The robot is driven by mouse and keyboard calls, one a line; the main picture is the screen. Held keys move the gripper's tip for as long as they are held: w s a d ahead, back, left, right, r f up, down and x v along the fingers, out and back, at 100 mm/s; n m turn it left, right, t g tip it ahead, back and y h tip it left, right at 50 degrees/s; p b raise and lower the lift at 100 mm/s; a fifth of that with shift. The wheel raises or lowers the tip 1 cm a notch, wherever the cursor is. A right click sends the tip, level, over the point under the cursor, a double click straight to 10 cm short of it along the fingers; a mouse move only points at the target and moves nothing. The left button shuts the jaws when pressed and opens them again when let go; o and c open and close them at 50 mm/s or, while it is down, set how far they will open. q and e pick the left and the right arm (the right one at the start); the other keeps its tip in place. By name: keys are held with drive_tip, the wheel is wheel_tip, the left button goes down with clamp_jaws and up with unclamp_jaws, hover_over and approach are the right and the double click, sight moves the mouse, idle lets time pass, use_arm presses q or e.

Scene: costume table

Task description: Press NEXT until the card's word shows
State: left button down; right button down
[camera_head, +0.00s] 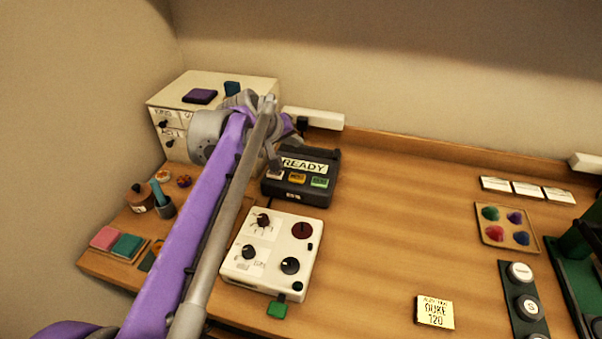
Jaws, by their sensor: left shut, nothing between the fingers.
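The dark device (312,194) stands near the back wall, and its white display (304,165) reads "READY". Below the display are a pale button partly behind my gripper, a yellow button (297,178) and a green button (320,183); their labels are too small to read. The yellow card (435,312) lies at the front, showing "DUKE" and "120" under a small line that I cannot read surely. My left gripper (274,164) is shut and empty, pointing down at the device's left side by the pale button. I cannot tell whether it touches. My right gripper is out of view.
A white box with knobs (270,252) stands in front of the device. A white drawer cabinet (172,94) is behind my left arm. A tray with coloured pieces (506,227) and a dark strip with round buttons (526,300) lie at right. The middle table is clear.

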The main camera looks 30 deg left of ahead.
use_arm(q)
drive_tip(key=shift+s, duration=0.15)
drive_tip(key=shift+f, duration=0.1)
drive_tip(key=b, duration=0.6)
hover_over(296, 179)
wheel_tip(296, 179, down, 6)
drive_tip(key=shift+s+f, duration=0.1)
drive_tip(key=shift+f, duration=0.1)
drive_tip(key=shift+f+b, duration=0.4)
drive_tip(key=shift+f, duration=0.75)
idle(0.6)
drive_tip(key=shift+f, duration=0.4)
